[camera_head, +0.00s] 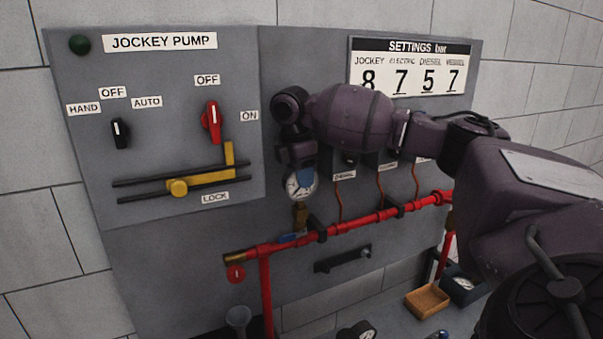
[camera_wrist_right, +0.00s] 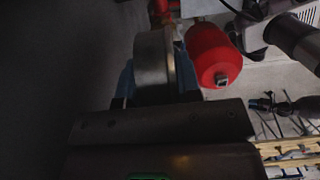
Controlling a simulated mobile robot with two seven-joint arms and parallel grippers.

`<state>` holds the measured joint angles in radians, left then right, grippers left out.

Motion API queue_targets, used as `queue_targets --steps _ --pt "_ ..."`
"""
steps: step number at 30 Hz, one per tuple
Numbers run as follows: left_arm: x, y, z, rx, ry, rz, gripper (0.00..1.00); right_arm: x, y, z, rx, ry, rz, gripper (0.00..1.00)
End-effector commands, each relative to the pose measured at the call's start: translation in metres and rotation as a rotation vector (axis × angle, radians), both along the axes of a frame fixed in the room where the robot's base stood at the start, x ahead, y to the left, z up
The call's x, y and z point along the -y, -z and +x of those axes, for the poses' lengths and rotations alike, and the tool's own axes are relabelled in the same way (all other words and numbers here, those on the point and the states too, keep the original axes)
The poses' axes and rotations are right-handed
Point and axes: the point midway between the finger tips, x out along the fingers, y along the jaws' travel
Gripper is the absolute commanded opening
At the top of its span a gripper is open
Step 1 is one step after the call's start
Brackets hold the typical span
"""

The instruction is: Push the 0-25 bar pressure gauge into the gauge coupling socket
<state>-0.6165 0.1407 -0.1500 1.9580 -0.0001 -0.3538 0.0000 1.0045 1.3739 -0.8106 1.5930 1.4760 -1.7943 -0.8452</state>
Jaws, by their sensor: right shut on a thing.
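The pressure gauge (camera_head: 299,186) has a round white dial and is upright above the red pipe (camera_head: 345,227) in the head view. A brass fitting (camera_head: 300,214), apparently the coupling socket, stands directly below it on the pipe. The gauge and fitting line up closely; I cannot tell how far the stem is inside. My right gripper (camera_head: 304,178) is shut on the gauge, with its wrist above. In the dark right wrist view, the gauge's grey case (camera_wrist_right: 152,62) sits between the blue fingers (camera_wrist_right: 155,82). The dial range is unreadable. My left gripper is not in view.
The grey panel (camera_head: 190,235) is close behind the gauge. Thin copper lines (camera_head: 380,185) rise right of it, partly behind my arm. A wooden tray (camera_head: 427,301) and a dark gauge box (camera_head: 463,287) lie below right.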

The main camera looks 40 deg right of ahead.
Motion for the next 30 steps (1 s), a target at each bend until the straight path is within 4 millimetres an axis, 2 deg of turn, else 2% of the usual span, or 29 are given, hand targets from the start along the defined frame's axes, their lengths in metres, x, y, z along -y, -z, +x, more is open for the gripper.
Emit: queue_targets --steps 15,16,21,30 --pt "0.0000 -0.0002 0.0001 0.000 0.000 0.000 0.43 -0.0002 0.0102 0.0000 0.000 0.000 0.001 0.02" --pt "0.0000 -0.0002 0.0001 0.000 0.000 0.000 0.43 -0.0001 0.0102 0.0001 0.001 0.000 0.001 0.33" --pt "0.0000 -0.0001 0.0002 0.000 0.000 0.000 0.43 -0.0001 0.0101 0.0001 0.001 0.000 0.001 0.59" --pt "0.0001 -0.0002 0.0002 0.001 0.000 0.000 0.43 0.0001 0.0105 -0.0001 0.000 0.000 0.000 0.61"
